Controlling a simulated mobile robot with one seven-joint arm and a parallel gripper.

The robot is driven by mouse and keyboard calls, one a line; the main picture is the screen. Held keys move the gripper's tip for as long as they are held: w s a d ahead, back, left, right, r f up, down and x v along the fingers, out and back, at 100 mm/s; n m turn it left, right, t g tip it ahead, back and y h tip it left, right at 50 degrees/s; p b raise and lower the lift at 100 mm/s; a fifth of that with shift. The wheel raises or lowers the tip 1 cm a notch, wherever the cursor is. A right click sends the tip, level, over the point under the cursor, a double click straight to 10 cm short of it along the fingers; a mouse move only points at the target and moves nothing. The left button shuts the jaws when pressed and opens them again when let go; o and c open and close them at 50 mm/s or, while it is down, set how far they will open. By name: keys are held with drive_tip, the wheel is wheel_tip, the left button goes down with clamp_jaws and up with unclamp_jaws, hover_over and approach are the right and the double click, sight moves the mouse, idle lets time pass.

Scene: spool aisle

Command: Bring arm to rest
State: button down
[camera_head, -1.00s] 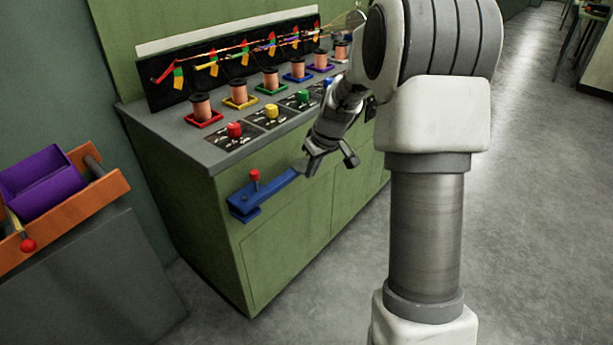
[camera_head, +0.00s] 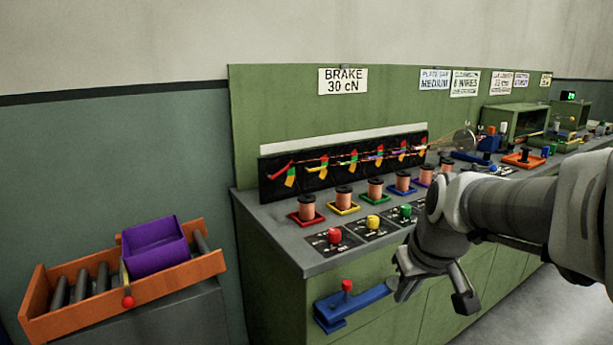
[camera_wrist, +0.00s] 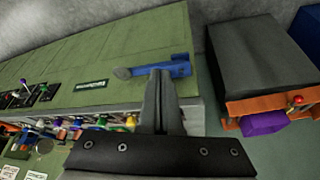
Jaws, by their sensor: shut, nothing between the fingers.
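My gripper (camera_head: 405,290) is in front of the green bench (camera_head: 285,290), low at its front face in the head view. Its two fingers are together and empty; they show in the wrist view (camera_wrist: 160,80) as one dark bar. The fingertips appear close to a blue lever (camera_head: 352,306) with a red knob on the bench front. In the wrist view the fingertips overlap the blue lever (camera_wrist: 180,69); I cannot tell whether they touch it. My arm reaches in from the right edge of the head view.
Copper spools (camera_head: 307,207) in coloured trays and coloured knobs (camera_head: 334,235) line the bench top. An orange tray (camera_head: 70,315) with a purple bin (camera_head: 154,245) stands at the left on a grey stand. Open floor (camera_head: 530,310) shows at the lower right.

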drive_tip(key=s+a+r+m+t, duration=0.1)
drive_tip(key=s+a+m, duration=0.15)
drive_tip(key=s, duration=1.35)
wheel_tip(320, 180, up, 21)
drive_tip(key=p, duration=2)
drive_tip(key=shift+w+h+p, duration=0.2)
drive_tip(key=shift+h+p, duration=0.1)
drive_tip(key=shift+p, duration=0.1)
drive_tip(key=shift+a+f+n, duration=0.1)
drive_tip(key=shift+a+n, duration=0.05)
drive_tip(key=shift+n, duration=0.1)
